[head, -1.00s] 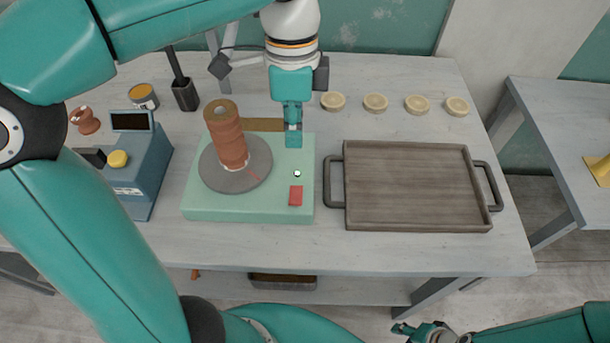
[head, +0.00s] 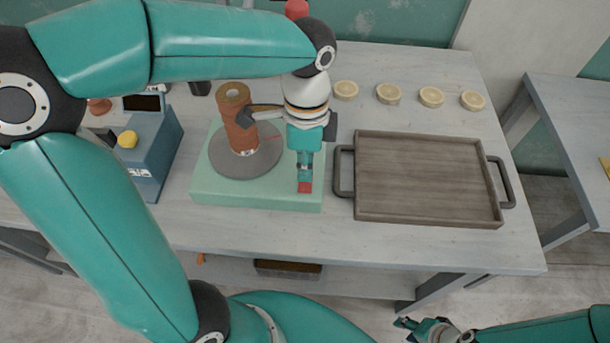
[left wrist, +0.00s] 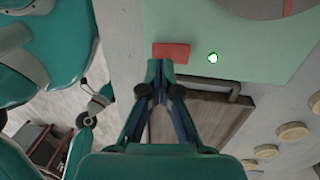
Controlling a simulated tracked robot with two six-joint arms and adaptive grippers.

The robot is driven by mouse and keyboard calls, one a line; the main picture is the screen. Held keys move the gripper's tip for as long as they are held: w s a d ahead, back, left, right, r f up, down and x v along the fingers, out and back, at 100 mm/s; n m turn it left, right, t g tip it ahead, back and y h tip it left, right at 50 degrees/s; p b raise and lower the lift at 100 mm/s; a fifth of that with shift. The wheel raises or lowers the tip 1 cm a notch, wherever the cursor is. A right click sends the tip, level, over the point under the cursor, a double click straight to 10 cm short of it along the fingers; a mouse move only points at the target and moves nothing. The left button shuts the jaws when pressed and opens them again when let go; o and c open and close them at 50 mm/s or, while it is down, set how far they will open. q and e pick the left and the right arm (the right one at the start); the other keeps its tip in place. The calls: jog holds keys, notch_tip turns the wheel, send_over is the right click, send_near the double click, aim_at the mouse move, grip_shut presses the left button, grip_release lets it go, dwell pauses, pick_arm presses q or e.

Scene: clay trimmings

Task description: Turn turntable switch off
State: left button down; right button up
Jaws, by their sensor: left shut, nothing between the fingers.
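The turntable has a pale green base (head: 215,188) and a round grey disc (head: 268,164). A reddish-brown clay cylinder (head: 236,115) stands upright on the disc. The red switch (head: 304,187) is near the base's front right corner and also shows in the left wrist view (left wrist: 171,51). A small white lamp with a green rim (left wrist: 212,58) is beside it. My left gripper (head: 305,177) is shut and empty, its tips at the switch's edge (left wrist: 160,66); I cannot tell whether they touch it. My right gripper (head: 425,329) is low at the front, its jaws unclear.
A brown wooden tray (head: 430,218) with dark handles lies right of the turntable. Several pale round pieces (head: 389,94) line the back. A blue-grey box (head: 152,160) with a yellow button stands at left. The table's front strip is clear.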

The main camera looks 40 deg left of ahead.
aim_at(304, 187)
pick_arm(q)
jog(key=shift+s+d+f, duration=0.1)
jog(key=shift+s+f, duration=0.05)
jog(key=shift+f, duration=1.2)
jog(key=shift+f+b, duration=0.35)
jog(key=shift+b, duration=0.25)
jog(key=shift+s+d+t, duration=0.1)
jog(key=shift+s+t, duration=0.05)
jog(key=shift+t, duration=0.25)
jog(key=shift+r, duration=0.15)
